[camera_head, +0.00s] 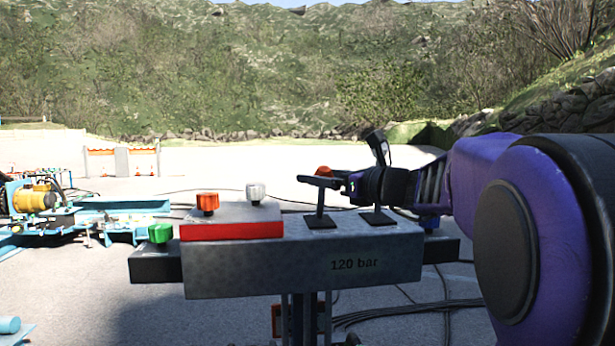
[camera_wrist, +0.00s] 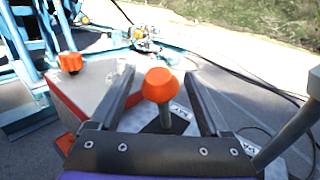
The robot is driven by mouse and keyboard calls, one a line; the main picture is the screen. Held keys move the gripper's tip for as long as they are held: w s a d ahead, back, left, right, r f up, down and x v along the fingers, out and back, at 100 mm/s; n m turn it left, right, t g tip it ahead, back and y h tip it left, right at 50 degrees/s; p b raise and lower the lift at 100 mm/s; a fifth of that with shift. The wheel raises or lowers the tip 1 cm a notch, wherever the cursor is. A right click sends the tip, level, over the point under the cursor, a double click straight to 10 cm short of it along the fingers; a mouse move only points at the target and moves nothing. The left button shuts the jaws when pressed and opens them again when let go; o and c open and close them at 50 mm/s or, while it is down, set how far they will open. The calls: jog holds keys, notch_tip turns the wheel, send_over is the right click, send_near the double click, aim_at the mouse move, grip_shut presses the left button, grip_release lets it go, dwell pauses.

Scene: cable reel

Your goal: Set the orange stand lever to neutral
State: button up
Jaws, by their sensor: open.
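The orange stand lever has an orange knob (camera_wrist: 160,85) on a grey stem that rises from a dark square base. In the wrist view the knob stands between the two fingers of my open gripper (camera_wrist: 159,74), with a gap on each side, so nothing is gripped.
A grey stand (camera_head: 300,264) marked "120 bar" carries the levers. A tilted black lever (camera_head: 377,146) is close to my gripper. A red box (camera_head: 232,230) with orange (camera_head: 207,202) and white (camera_head: 255,192) knobs sits at left. A green knob (camera_head: 160,233) is further left.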

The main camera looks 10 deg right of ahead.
grip_shut()
dwell(0.4)
jog(key=shift+r, duration=0.1)
